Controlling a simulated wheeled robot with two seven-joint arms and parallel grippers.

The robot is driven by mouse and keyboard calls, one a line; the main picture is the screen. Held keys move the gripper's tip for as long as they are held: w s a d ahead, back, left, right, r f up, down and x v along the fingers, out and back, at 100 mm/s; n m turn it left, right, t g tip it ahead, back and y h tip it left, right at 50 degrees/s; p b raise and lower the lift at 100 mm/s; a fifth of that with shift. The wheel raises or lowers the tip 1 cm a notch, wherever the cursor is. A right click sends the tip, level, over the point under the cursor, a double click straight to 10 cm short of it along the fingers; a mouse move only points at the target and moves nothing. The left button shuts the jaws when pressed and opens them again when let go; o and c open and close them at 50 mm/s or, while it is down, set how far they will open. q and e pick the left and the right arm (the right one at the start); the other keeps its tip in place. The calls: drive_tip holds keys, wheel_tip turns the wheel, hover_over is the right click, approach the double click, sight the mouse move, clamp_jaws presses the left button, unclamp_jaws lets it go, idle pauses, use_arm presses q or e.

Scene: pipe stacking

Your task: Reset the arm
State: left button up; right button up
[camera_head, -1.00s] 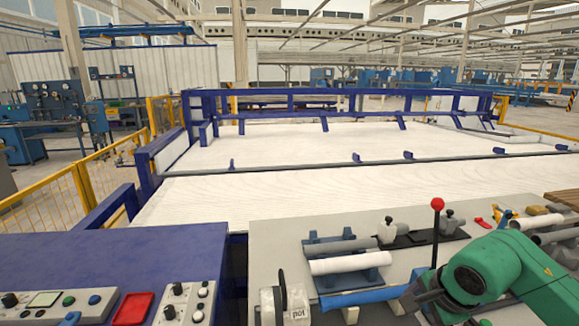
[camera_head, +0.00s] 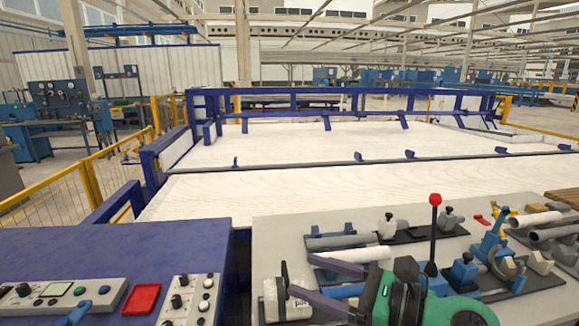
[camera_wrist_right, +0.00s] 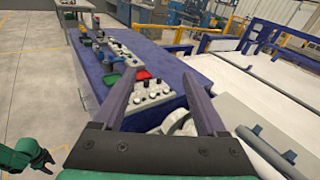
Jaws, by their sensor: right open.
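My right gripper (camera_head: 302,275) reaches in from the lower right in the head view, its two dark fingers pointing left above the grey worktop. It is open with nothing between the fingers. In the right wrist view the spread fingers (camera_wrist_right: 162,75) frame the blue control bench beyond them. A grey pipe (camera_head: 338,242) and a white pipe (camera_head: 365,255) lie on a blue rack; the gripper partly covers the white one. My left gripper is not in the head view.
A white roll-like object (camera_head: 272,300) stands at the worktop's front left, close to the fingers. A red-knobbed lever (camera_head: 435,200) stands upright behind the gripper. Blue clamps (camera_head: 492,245) and more pipes (camera_head: 535,218) lie to the right. A red tray (camera_head: 142,298) sits on the blue bench.

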drive_tip(key=w+d+r+m+t+h, duration=0.25)
drive_tip(key=d+m+t, duration=0.2)
drive_tip(key=m, duration=0.45)
drive_tip(key=w+d+r+m+t+h, duration=0.1)
drive_tip(key=w+d+r+m+t, duration=0.1)
drive_tip(key=d+r+m+t, duration=0.5)
drive_tip(key=d+f+m+g+h, duration=0.2)
drive_tip(key=d+f+m+h, duration=0.4)
drive_tip(key=f+m, duration=0.5)
drive_tip(key=d+f+m+g+h, duration=0.3)
drive_tip(key=d+f+m+h, duration=0.2)
drive_tip(key=f+m+h, duration=0.55)
drive_tip(key=s+a+f+m+g+y, duration=0.25)
drive_tip(key=s+f+m+g, duration=0.3)
drive_tip(key=s+f, duration=0.35)
drive_tip(key=s+a+f+m+g+y, duration=0.1)
drive_tip(key=s+f+m+g+y, duration=0.25)
drive_tip(key=s+f+g, duration=0.4)
drive_tip(key=s+f, duration=0.2)
drive_tip(key=f, duration=1.1)
drive_tip(key=s+f, duration=0.2)
drive_tip(key=f, duration=1.1)
drive_tip(key=s+d+f+g, duration=0.1)
drive_tip(key=s+d+f, duration=0.1)
drive_tip(key=s+f, duration=1.1)
drive_tip(key=s, duration=0.3)
drive_tip(key=shift+s+d+f+h, duration=0.15)
drive_tip(key=shift+d+f+h, duration=0.1)
drive_tip(key=shift+d+h, duration=0.15)
